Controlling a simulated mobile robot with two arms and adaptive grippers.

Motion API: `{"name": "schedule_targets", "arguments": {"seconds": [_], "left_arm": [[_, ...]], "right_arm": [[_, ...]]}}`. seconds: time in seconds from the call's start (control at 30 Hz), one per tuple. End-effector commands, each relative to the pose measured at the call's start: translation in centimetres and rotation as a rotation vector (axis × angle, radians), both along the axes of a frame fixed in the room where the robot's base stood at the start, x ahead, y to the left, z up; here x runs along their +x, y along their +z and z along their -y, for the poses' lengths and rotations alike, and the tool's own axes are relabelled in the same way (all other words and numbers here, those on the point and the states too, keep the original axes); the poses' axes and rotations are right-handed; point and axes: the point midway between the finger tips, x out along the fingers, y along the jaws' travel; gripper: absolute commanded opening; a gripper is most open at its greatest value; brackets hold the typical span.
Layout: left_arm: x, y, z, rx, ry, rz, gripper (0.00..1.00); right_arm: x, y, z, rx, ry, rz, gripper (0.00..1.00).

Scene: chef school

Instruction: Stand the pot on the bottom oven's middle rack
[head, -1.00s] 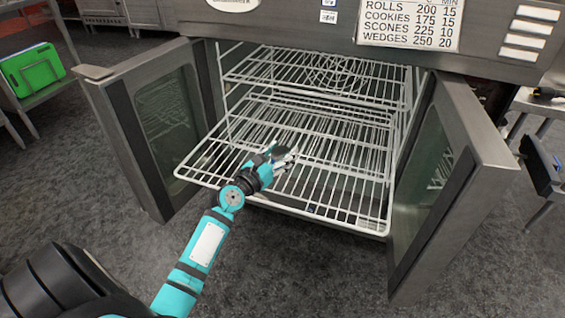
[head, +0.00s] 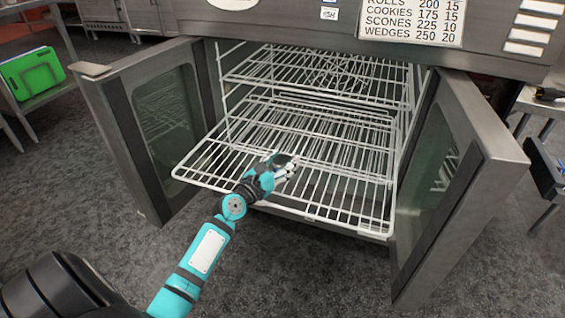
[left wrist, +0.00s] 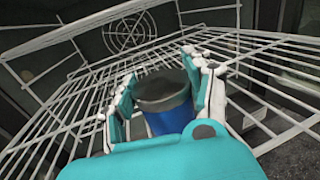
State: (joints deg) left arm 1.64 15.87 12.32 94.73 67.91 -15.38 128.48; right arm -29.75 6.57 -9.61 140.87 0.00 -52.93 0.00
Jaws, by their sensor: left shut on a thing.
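My left gripper (head: 275,170) is shut on a small round thing, which I take to be the pot (head: 283,160). In the left wrist view my left gripper (left wrist: 160,78) has its fingers on either side of the pot (left wrist: 166,98), which has a dark grey top part and a blue lower part. In the head view the gripper hides most of it. They are over the front half of a pulled-out wire rack (head: 225,165); whether the pot touches it I cannot tell. Another rack (head: 300,68) sits higher inside the oven. My right gripper is not in view.
The oven's left door (head: 120,140) and right door (head: 470,170) stand wide open on either side of the rack. The pulled-out rack looks bare around the gripper.

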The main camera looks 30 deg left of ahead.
Motion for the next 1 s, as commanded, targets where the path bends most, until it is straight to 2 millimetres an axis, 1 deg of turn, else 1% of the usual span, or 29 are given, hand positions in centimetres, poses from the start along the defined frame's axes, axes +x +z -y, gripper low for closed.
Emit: {"name": "schedule_targets", "arguments": {"seconds": [0.07, 0.1, 0.27, 0.53, 0.67, 0.77, 0.8, 0.93, 1.0], "left_arm": [[0.0, 0.0, 0.0, 0.0, -0.001, -0.001, 0.14], [0.0, -0.1, 0.0, 0.0, -0.001, -0.003, 0.54], [0.0, -0.1, 0.0, 0.0, -0.001, -0.002, 0.75], [-0.1, -0.1, 0.0, 0.0, -0.001, -0.002, 0.76], [-1.0, -0.1, 0.0, 0.0, 0.0, -0.003, 0.76], [-2.6, -0.1, 0.0, 0.0, -0.001, -0.005, 0.76], [-3.4, 0.0, 0.0, 0.001, -0.001, -0.005, 0.76], [-6.3, -0.1, -0.1, 0.001, -0.002, -0.005, 0.76], [-7.8, -0.2, -0.2, 0.001, -0.002, -0.005, 0.76]], "right_arm": [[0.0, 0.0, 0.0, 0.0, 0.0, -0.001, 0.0], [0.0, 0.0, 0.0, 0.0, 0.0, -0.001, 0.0], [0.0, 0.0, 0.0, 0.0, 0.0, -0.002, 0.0], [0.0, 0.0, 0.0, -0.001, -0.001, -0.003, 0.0], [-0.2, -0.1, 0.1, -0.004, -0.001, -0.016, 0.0], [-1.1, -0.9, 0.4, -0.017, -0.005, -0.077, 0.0], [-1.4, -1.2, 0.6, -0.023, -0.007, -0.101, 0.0], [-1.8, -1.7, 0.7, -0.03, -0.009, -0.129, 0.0], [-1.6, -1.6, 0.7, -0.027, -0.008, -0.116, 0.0]]}}
